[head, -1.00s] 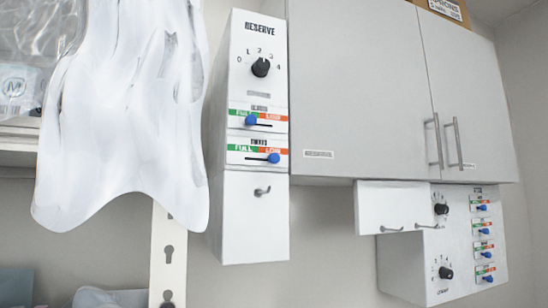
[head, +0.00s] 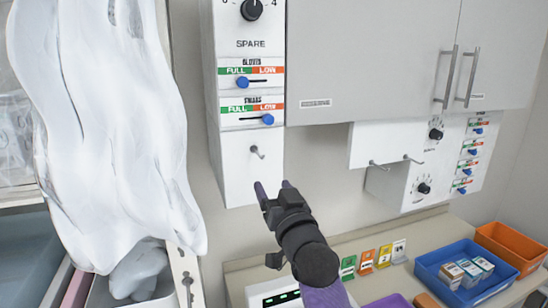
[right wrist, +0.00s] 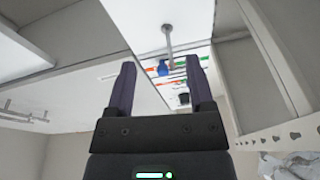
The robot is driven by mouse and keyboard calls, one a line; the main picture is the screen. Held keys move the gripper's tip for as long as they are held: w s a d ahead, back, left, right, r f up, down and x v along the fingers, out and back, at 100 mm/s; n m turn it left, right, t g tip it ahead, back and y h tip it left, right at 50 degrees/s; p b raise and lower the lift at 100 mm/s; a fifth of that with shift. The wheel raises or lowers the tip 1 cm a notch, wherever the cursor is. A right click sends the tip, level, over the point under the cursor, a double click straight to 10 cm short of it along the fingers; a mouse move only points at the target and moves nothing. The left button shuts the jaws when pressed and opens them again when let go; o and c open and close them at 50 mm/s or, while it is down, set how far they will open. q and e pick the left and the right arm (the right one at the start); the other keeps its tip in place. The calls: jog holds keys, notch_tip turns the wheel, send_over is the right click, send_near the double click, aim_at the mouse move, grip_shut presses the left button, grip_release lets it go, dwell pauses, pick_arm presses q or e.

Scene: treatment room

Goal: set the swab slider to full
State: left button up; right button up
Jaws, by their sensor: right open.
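The swab slider (head: 267,119) is a blue knob in a slot on the white wall box (head: 236,170). Its knob stands at the right end, under the red LOW part of its label. Above it, the glove slider (head: 242,82) has its blue knob at the left, under green FULL. My right gripper (head: 273,186) is open and empty, below the sliders near the box's lower edge, pointing up. In the right wrist view a blue knob (right wrist: 163,68) shows between the fingers, beyond the hook; I cannot tell which slider it is. My left gripper is not in view.
A metal hook (head: 257,152) sticks out of the box between the gripper and the sliders. A black dial (head: 252,9) sits above. White draped sheeting (head: 100,120) hangs close on the left. Cabinets (head: 370,60) adjoin on the right. A blue bin (head: 428,262) stands on the counter below.

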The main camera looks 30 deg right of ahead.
jog(key=m+t+h, duration=0.1)
jog(key=t, duration=0.1)
send_near(270, 121)
jog(key=p+x, duration=0.3)
jog(key=x, duration=0.5)
jog(key=shift+w+d+r+p, duration=0.1)
jog(key=shift+w+r+p, duration=0.1)
jog(key=shift+w+p, duration=0.1)
jog(key=shift+w+d+r, duration=0.1)
jog(key=shift+w+r, duration=0.05)
jog(key=shift+w, duration=0.35)
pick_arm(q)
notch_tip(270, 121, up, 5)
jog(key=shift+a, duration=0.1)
pick_arm(e)
grip_shut()
